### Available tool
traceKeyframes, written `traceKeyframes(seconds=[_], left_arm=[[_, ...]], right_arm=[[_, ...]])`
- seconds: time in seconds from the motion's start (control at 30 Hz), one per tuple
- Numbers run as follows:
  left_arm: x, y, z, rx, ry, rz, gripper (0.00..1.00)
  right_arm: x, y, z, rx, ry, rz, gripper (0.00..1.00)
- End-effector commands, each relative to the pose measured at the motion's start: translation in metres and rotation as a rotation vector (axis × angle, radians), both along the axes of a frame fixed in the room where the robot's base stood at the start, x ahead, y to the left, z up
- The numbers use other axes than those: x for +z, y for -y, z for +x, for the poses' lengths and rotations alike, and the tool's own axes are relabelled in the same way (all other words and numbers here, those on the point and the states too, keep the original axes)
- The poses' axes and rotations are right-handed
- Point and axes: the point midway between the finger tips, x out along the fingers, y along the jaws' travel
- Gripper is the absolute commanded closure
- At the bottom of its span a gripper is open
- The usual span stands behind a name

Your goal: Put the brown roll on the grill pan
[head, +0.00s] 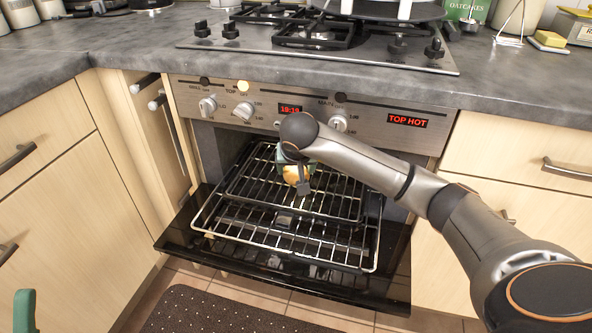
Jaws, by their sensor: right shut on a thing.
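A small golden-brown roll (292,174) is just under the hand of my right arm, over the back part of the oven opening. My right gripper (298,183) points down and is shut on the roll; its fingers and wrist partly cover it. The grill pan with its wire rack (232,219) is pulled out over the lowered oven door, below and around the gripper. I cannot tell whether the roll touches the rack.
The dark lowered oven door (390,278) lies under the rack. Knobs and a red display (407,121) line the panel behind my right arm. The grey worktop (120,50) carries a gas hob (330,40). A dark dotted mat (215,312) lies on the tiled floor.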

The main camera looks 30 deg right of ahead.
Motion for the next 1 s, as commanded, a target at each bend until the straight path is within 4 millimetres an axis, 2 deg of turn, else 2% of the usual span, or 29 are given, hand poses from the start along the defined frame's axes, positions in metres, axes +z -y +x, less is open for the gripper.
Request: traceKeyframes(seconds=[0.2, 0.23, 0.43, 0.77, 0.87, 1.0], left_arm=[[-0.002, 0.001, -0.001, -0.006, 0.002, 0.008, 0.50], [-0.001, 0.001, -0.001, -0.006, 0.002, 0.008, 0.50], [-0.001, 0.001, -0.001, -0.006, 0.003, 0.008, 0.50], [0.003, 0.001, -0.001, -0.004, 0.005, 0.006, 0.50], [0.009, 0.001, -0.001, 0.000, 0.008, 0.006, 0.50], [0.021, 0.000, -0.002, 0.011, 0.022, 0.013, 0.50]], right_arm=[[-0.002, 0.000, 0.000, -0.001, 0.000, -0.001, 1.00], [-0.002, 0.000, 0.000, -0.001, 0.000, -0.001, 0.23], [-0.002, 0.000, -0.001, -0.001, 0.000, -0.001, 0.01], [0.005, -0.001, -0.001, 0.001, 0.001, 0.000, 0.00], [0.017, -0.004, -0.007, 0.002, 0.002, -0.002, 0.00], [0.044, -0.012, -0.020, 0.002, 0.006, -0.002, 0.00]])
